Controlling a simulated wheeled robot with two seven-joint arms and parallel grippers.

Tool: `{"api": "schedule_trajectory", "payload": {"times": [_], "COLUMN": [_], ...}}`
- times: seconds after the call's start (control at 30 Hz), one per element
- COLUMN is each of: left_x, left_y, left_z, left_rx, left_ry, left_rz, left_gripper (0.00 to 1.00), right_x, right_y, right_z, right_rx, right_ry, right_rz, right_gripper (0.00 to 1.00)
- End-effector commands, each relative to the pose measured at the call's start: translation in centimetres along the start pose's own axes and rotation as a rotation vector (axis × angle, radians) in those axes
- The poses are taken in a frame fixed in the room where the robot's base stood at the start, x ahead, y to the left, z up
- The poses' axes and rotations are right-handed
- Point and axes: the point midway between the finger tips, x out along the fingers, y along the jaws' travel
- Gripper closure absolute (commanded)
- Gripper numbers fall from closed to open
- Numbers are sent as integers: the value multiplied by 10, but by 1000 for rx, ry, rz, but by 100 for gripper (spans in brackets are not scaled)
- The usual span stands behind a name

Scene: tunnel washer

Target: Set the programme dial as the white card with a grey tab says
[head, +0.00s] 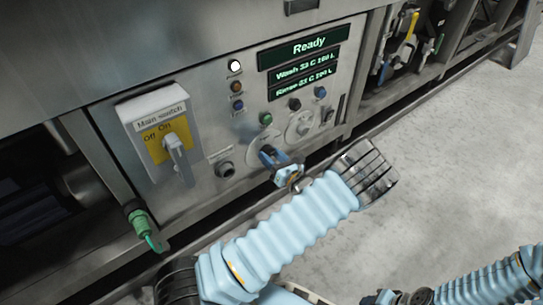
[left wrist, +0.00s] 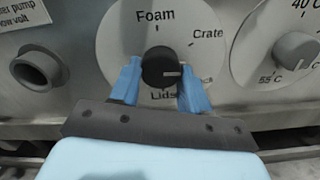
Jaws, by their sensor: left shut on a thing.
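The programme dial is a dark round knob (left wrist: 158,66) on a white disc (left wrist: 120,40) in the left wrist view. "Foam" is at its top, "Crate" at upper right and "Lids" below. Another label at the right is mostly hidden by a finger. The knob's pale mark points right, towards that hidden label. My left gripper (left wrist: 160,80) is shut on the knob, one blue finger on each side; in the head view it (head: 276,160) is at the panel's lower part. My right gripper (head: 398,298) is at the bottom edge, partly cut off. No white card with a grey tab is visible.
A display (head: 309,45) reads "Ready", with wash and rinse lines below. A temperature dial (left wrist: 296,50) sits right of the programme dial. A yellow main switch (head: 168,138) is at the left. A round port (left wrist: 41,71) lies left. The floor at the right is clear.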

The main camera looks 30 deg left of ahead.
Motion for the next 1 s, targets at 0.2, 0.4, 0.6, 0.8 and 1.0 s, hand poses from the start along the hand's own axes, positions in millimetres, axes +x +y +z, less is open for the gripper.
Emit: {"api": "schedule_trajectory", "payload": {"times": [0.2, 0.4, 0.6, 0.8, 1.0], "left_x": [0, -1, -1, -1, -1], "left_y": [-1, -2, -2, -2, -3], "left_z": [-1, -2, -2, -1, -1], "left_rx": [-201, -366, -490, -565, -597], "left_ry": [2, 3, 3, 3, 4], "left_rz": [-1, -1, -1, -2, -2], "left_gripper": [85, 85, 85, 85, 85], "right_x": [0, 2, 4, 5, 6], "right_y": [0, 1, 2, 2, 2], "right_z": [0, 0, 0, 0, 0], "right_rx": [0, 0, 0, 0, 0], "right_ry": [0, 0, 1, 2, 2], "right_rz": [0, 0, 0, 0, 0], "right_gripper": [57, 57, 57, 57, 57]}}
